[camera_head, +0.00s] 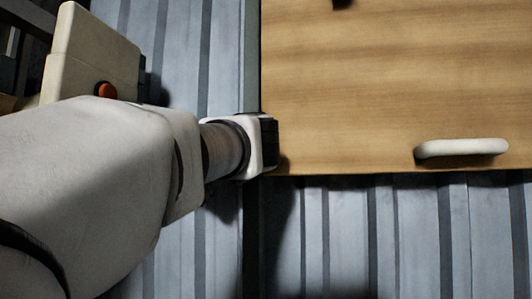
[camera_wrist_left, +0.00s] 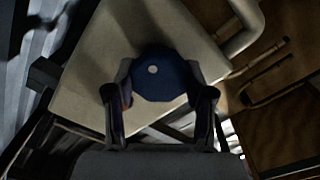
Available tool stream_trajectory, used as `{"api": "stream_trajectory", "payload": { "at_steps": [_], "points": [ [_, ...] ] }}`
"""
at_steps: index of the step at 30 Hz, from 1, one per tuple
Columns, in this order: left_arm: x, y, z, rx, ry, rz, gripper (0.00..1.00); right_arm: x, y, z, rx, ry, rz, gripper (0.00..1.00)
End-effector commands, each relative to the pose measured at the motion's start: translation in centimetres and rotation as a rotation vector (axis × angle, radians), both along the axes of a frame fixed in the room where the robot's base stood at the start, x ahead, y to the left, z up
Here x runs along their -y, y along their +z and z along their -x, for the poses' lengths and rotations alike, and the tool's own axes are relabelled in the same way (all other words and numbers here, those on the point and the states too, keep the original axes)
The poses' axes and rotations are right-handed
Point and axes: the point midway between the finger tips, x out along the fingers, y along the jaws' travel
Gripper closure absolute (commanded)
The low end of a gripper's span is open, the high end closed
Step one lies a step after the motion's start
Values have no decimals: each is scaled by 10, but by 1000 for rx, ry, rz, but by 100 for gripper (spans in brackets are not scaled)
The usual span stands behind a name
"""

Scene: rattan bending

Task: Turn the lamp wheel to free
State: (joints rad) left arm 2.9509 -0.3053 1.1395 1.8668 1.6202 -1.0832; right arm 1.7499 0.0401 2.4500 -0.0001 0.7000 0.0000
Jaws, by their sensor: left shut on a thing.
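The lamp wheel (camera_wrist_left: 165,76) is a dark blue round knob with a pale dot near its middle. It sits on a pale beige panel (camera_wrist_left: 100,62) in the left wrist view. My left gripper (camera_wrist_left: 158,82) is shut on the wheel, with one finger on each side of it. In the head view my left arm comes in from the left, and its fingers and the wheel cannot be made out there. A pale box with an orange-red round part (camera_head: 106,90) stands behind the arm at the upper left. My right gripper is not in view.
A wooden board (camera_head: 370,80) with a white handle (camera_head: 461,148) fills the upper right of the head view. My arm's wrist part is close to its lower left corner. Grey ribbed panelling (camera_head: 420,230) lies below. A pale bent pipe (camera_wrist_left: 240,35) passes right of the panel in the wrist view.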

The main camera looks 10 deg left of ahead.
Motion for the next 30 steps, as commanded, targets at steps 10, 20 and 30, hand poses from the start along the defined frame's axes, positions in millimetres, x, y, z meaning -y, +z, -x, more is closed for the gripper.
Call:
{"api": "stream_trajectory", "payload": {
  "at_steps": [10,20,30],
  "points": [
    [-2,-1,0,232,-2,18,81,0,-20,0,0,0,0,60],
    [-3,-1,0,543,-5,42,81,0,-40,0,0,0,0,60],
    [-3,1,0,867,-7,65,82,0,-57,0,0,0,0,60]
  ]
}}
